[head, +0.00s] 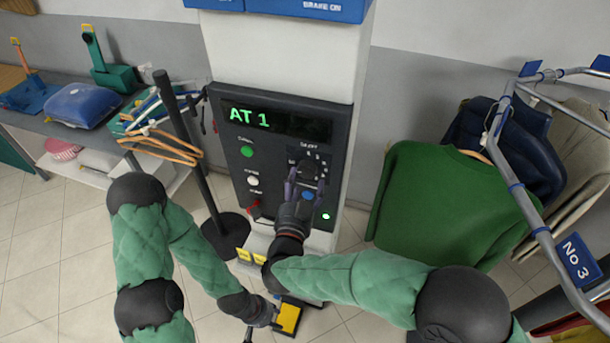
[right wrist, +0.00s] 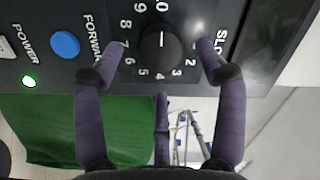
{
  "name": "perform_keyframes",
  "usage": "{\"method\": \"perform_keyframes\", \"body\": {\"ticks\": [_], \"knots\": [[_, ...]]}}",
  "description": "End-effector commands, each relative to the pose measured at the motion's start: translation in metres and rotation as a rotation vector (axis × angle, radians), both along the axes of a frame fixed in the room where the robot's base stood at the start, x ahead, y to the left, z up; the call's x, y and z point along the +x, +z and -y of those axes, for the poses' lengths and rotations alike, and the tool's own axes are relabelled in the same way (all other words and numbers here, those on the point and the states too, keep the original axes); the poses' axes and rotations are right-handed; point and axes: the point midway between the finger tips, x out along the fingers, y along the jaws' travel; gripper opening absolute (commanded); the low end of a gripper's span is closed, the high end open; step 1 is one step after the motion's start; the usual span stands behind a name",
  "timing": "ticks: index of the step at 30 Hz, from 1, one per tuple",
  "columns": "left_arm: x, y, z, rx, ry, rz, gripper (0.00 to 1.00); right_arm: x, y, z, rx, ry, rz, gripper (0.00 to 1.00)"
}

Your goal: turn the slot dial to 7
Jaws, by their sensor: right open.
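The slot dial (right wrist: 161,45) is a round black knob with a short white line and a ring of white numbers around it. In the right wrist view the white line stands about upright, toward the 10 side. My right gripper (right wrist: 160,55) is open, with fingers on both sides of the dial and gaps between them and the knob; one finger covers part of the numbers. In the head view my right gripper (head: 305,182) hides most of the dial. The display (head: 275,122) reads "AT 1" in green. My left gripper (head: 272,318) is low, beside a yellow-topped pedal (head: 289,318); its fingers are unclear.
The black panel (head: 237,180) also bears a green button (head: 247,152), a white button (head: 252,181), a blue button (right wrist: 65,44) and a lit green POWER lamp (right wrist: 29,81). A rail (head: 540,220) with a green sweater (head: 440,200) stands right. A black post (head: 185,140) stands left.

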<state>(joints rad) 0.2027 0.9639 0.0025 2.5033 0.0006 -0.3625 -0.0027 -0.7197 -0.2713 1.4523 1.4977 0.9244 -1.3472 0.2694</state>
Motion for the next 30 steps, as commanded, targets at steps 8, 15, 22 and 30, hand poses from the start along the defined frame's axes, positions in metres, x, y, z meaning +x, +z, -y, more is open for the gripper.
{"method": "perform_keyframes", "body": {"ticks": [8,15,22,30], "knots": [[0.000,0.001,0.000,0.000,0.000,0.000,0.40,0.028,-0.001,0.006,0.000,-0.001,-0.001,0.72],[0.000,0.001,0.000,0.000,0.000,0.000,0.40,0.031,0.000,0.006,-0.001,0.001,-0.001,0.72],[0.000,0.001,0.000,0.000,0.000,0.000,0.40,0.031,0.000,0.006,0.000,0.001,-0.001,0.38],[0.000,0.002,0.000,0.000,0.000,0.000,0.40,0.031,-0.001,0.005,-0.002,0.002,-0.002,0.16]]}}
